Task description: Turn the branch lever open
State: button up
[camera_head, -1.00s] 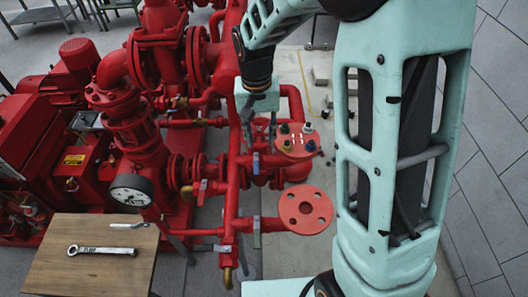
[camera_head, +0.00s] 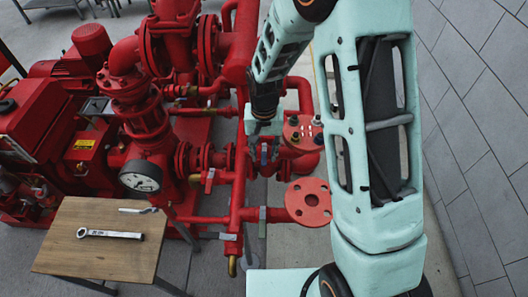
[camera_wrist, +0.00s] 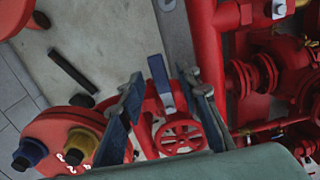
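A blue lever (camera_wrist: 160,82) shows in the wrist view, between and a little beyond the two dark fingers of my gripper (camera_wrist: 166,82). The fingers are apart, one on each side of it, and I see no contact. In the head view my gripper (camera_head: 264,148) points down over the red pipework, beside the upright pipe and left of the bolted flange. The lever between the fingers is small and partly hidden there. I cannot tell its exact angle to its pipe.
A red handwheel (camera_wrist: 180,137) is close to the fingers. A flange with coloured bolt caps (camera_head: 303,132) and a bare flange (camera_head: 308,203) are to the right. A wooden table (camera_head: 75,247) holds a wrench (camera_head: 110,234). Open paving lies at the right.

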grip_shut()
dwell(0.6)
jog(key=w+a+m, duration=0.1)
jog(key=m, duration=0.3)
jog(key=w+a+m, duration=0.1)
jog(key=a+m, duration=0.1)
jog(key=m, duration=0.3)
jog(key=w+a+m+b, duration=0.1)
jog(key=a+m, duration=0.1)
jog(key=m, duration=0.2)
jog(key=shift+w+a+r, duration=0.1)
jog(key=shift+w+a, duration=0.05)
jog(key=shift+w, duration=0.25)
jog(key=shift+w+a+m+p, duration=0.1)
jog(key=shift+w+m+p, duration=0.35)
jog(key=shift+m, duration=0.75)
jog(key=shift+w+a+m+p, duration=0.1)
jog(key=shift+w+m+p, duration=0.15)
jog(key=shift+w+m, duration=0.7)
jog(key=shift+s+m, duration=0.2)
jog(key=shift+m, duration=0.25)
